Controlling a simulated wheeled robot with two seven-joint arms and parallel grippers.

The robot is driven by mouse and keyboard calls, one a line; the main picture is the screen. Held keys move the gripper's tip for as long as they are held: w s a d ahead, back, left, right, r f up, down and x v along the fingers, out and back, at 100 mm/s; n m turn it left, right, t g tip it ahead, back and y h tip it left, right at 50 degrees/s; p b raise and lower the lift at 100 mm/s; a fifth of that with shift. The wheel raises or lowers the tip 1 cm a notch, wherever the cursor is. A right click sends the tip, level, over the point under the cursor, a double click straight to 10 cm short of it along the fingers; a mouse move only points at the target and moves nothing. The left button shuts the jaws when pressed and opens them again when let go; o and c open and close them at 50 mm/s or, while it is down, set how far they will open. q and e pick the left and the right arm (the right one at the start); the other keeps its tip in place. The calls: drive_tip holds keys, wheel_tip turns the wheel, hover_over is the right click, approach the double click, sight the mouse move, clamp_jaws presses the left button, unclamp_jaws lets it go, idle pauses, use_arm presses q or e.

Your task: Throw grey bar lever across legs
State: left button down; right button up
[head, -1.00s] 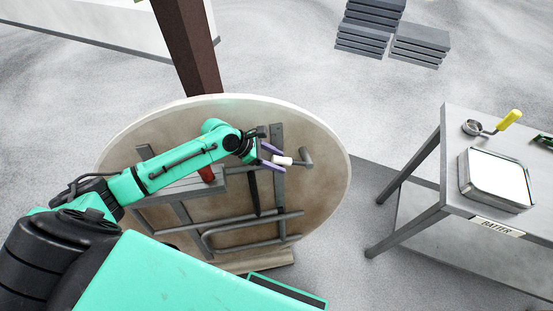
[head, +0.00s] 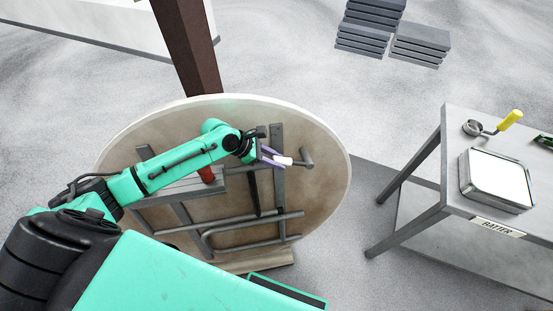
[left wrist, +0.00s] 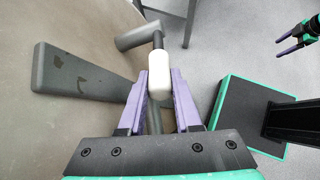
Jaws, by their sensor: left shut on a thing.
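A round tabletop (head: 325,185) shows its brown underside, with grey tube legs (head: 240,222) folded against it. The grey bar lever (head: 307,158) is at its right, with a short crosspiece and a white grip (head: 284,161). My left gripper (head: 272,160) is shut on the white grip. In the left wrist view the white grip (left wrist: 160,72) sits between the purple fingers (left wrist: 160,98), on a dark rod leading to the grey crosspiece (left wrist: 138,36). A flat grey bar (left wrist: 75,75) lies beside it. My right gripper (left wrist: 284,42) shows only in the left wrist view, open and empty.
A brown post (head: 188,50) stands behind the tabletop. A grey side table (head: 455,160) at the right carries a metal batter tray (head: 497,180) and a yellow-handled ladle (head: 510,120). Grey slatted stacks (head: 420,45) are farther back. Open floor lies between.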

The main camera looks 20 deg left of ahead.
use_arm(q)
drive_tip(key=shift+r, duration=0.1)
idle(0.7)
drive_tip(key=shift+s+a+f+t+h, duration=0.1)
drive_tip(key=shift+s+f+t+h, duration=0.15)
drive_tip(key=shift+f+t+h, duration=0.35)
drive_tip(key=shift+f, duration=0.1)
